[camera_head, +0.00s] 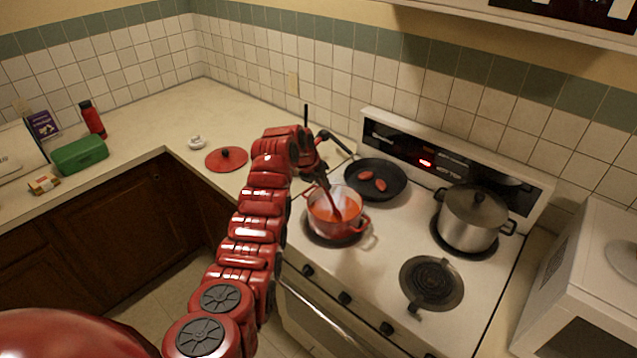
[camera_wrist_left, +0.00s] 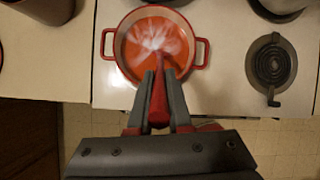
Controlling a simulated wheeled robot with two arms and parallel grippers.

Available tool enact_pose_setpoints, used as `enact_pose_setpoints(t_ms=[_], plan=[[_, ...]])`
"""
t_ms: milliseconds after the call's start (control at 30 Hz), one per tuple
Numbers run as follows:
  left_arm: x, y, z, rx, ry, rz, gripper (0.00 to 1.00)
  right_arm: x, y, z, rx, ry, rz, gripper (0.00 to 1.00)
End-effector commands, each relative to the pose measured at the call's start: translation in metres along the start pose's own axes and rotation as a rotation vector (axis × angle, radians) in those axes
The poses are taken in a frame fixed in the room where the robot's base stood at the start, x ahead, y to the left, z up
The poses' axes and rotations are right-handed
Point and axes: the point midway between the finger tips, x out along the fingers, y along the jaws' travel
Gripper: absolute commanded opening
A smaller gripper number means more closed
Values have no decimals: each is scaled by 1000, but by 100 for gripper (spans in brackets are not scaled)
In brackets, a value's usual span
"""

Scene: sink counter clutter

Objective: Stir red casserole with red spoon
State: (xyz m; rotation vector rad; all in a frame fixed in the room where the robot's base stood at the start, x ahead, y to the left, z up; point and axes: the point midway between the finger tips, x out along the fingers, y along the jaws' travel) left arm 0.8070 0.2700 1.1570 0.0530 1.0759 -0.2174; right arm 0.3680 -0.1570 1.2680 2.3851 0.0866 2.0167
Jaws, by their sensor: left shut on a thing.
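The red casserole (camera_head: 321,222) stands on the front left burner of the stove, filled with orange-red liquid. It also shows at the top of the left wrist view (camera_wrist_left: 120,61), with a pale, whitish patch in the liquid. My left gripper (camera_head: 320,178) is above the casserole. In the left wrist view the fingers of my left gripper (camera_wrist_left: 159,100) are shut on the red spoon (camera_wrist_left: 158,108). The spoon (camera_head: 334,206) slants down, its lower end in the casserole; its tip is hidden by the liquid. My right gripper is not in view.
A black pan (camera_head: 393,183) with reddish pieces is behind the casserole. A lidded steel pot (camera_head: 466,226) is on the back right burner. The front right burner (camera_head: 432,284) is bare. A red lid (camera_head: 227,159) lies on the left counter.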

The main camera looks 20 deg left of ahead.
Motion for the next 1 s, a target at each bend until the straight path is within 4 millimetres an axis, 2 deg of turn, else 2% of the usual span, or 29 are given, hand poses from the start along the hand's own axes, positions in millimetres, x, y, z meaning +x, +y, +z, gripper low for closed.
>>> enact_pose_setpoints(t_ms=[167, 533, 1000], plan=[[2, -6, 4, 1, -1, 1, 0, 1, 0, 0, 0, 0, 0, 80], [-5, 15, -9, 0, -2, 1, 0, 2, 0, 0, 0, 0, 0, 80], [-1, -7, 6, 1, -2, 2, 0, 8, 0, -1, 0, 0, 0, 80]])
